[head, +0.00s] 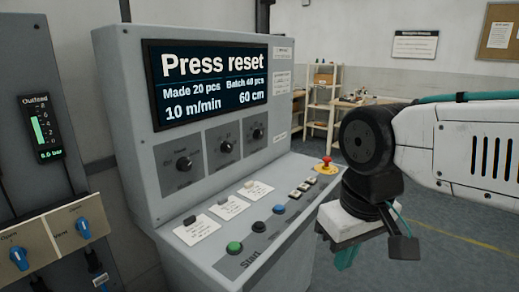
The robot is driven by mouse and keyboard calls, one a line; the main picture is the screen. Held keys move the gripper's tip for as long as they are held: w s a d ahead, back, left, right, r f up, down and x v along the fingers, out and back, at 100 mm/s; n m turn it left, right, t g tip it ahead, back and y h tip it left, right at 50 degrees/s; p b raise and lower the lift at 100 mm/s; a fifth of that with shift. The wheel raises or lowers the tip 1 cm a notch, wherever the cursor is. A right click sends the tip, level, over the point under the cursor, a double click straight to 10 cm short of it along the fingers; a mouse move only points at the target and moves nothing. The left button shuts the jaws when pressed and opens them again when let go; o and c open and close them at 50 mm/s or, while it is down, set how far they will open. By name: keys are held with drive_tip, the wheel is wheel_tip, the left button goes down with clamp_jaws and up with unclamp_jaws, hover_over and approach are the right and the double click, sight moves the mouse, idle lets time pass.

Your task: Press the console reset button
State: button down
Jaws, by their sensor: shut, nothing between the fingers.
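The grey console (130,110) stands at the centre left. Its screen (206,82) reads "Press reset". On the sloped desk are a green button (234,247), a black button (259,227) and a blue button (279,209). "Start" is printed by the green one; I cannot read which one is marked reset. A red mushroom button (326,162) on a yellow base sits at the desk's far end. My gripper (345,259) points down, right of the desk and apart from the buttons. Its teal fingers are shut and empty, partly hidden by the wrist.
Three knobs (228,146) sit under the screen, and small switches (302,187) lie along the desk edge. A panel with blue valves (83,228) and a gauge (40,128) stands at left. Shelves (322,100) and a workbench are behind. Open floor (460,255) lies at right.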

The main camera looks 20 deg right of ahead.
drive_tip(key=w+d+f+n+t+h, duration=0.2)
drive_tip(key=w+d+n+h, duration=0.15)
drive_tip(key=w+d, duration=0.65)
drive_tip(key=w+d+f+n+t+h, duration=0.1)
drive_tip(key=w+d+n+h, duration=0.35)
drive_tip(key=w, duration=0.85)
drive_tip(key=n+t+y, duration=0.5)
drive_tip(key=n+y, duration=0.4)
drive_tip(key=n, duration=1.1)
hover_over(281, 209)
wheel_tip(281, 209, down, 2)
drive_tip(key=shift+w+f, duration=0.1)
drive_tip(key=shift+f, duration=0.1)
drive_tip(key=shift+f, duration=4.4)
